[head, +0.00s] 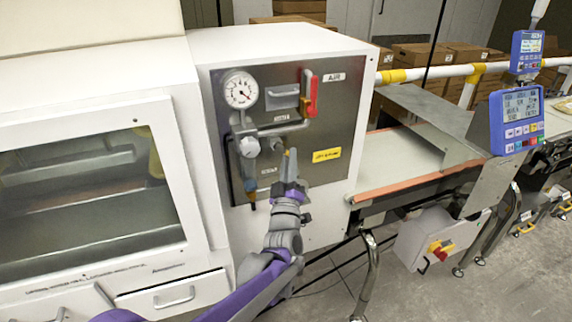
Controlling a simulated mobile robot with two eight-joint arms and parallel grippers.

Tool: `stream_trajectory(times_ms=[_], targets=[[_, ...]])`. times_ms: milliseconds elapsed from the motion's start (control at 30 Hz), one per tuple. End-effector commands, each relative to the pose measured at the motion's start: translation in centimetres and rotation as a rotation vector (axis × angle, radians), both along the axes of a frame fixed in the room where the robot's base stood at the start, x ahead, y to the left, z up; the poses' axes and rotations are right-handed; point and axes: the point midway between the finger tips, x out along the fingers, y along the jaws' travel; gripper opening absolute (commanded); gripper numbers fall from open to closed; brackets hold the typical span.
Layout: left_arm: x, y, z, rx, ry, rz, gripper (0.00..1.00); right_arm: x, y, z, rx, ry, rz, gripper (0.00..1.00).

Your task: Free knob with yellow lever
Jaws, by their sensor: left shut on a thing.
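On the grey panel (325,110) of the white cabinet, a grey knob (249,147) sits on the pipework below the round gauge. My left gripper (290,177) is in front of the panel, to the lower right of this knob. My right gripper is out of view.
A pressure gauge (239,90) and a red-handled lever (310,100) are higher on the panel. A yellow label (326,155) is to the right of my gripper. A conveyor belt (405,160) with metal guards and a blue display unit (516,118) stand further right.

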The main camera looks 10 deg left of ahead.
Motion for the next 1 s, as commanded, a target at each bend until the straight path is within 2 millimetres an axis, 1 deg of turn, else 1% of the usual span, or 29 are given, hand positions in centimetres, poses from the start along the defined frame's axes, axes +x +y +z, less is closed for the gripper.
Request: stream_trajectory(times_ms=[200, 400, 967, 1000], targets=[[0.27, -0.41, 0.25, -0.109, -0.073, -0.001, 0.00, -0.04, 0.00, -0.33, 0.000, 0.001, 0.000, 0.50], [0.35, -0.57, 0.48, -0.167, -0.111, -0.002, 0.00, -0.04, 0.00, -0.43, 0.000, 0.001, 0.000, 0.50], [0.39, -0.56, 0.63, -0.192, -0.129, -0.001, 0.00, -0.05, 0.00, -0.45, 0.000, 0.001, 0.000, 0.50], [0.39, -0.56, 0.63, -0.191, -0.129, 0.000, 0.20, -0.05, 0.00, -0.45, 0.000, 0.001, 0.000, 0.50]])
